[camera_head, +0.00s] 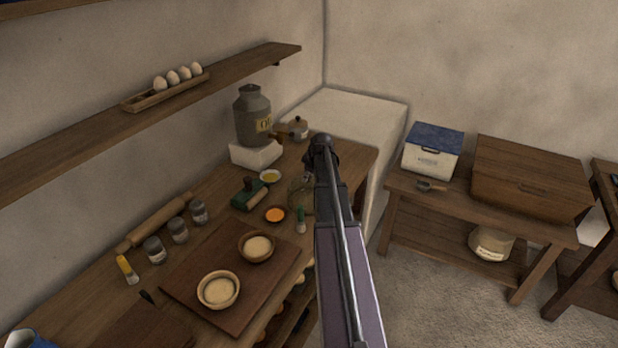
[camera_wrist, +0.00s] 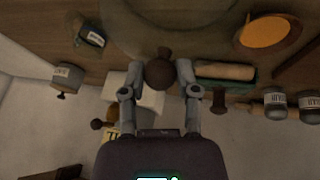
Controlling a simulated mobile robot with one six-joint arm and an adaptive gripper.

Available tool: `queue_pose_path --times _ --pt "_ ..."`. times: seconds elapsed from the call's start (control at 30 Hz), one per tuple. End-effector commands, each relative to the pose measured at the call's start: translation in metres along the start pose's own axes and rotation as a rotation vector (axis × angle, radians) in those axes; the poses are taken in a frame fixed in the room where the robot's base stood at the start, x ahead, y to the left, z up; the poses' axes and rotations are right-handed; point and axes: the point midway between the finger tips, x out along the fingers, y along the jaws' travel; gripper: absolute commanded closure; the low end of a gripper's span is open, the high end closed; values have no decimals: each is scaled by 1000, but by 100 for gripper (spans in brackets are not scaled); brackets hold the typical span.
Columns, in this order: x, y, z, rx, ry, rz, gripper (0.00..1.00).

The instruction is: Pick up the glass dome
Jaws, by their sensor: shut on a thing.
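The glass dome (camera_wrist: 175,28) is a faint, clear round shape with a dark brown knob in the wrist view. My gripper (camera_wrist: 160,70) is shut on that knob, one finger on each side. In the head view a small part of the glass dome (camera_head: 296,191) shows just left of my arm, over the right part of the counter. My arm hides most of it and the gripper's fingers there. I cannot tell whether the dome's rim touches the counter.
A grey can (camera_head: 252,116) stands behind. A shelf (camera_head: 70,130) runs above.

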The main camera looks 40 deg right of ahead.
Motion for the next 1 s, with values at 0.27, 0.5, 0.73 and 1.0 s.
queue_pose_path --times 0.27,0.5,0.73,1.0 --pt "-18 4 -8 0 1 0 100" --pt "-39 1 1 2 -1 1 100" --pt "-65 -10 48 4 0 1 100" --pt "-92 -20 95 3 1 1 100"
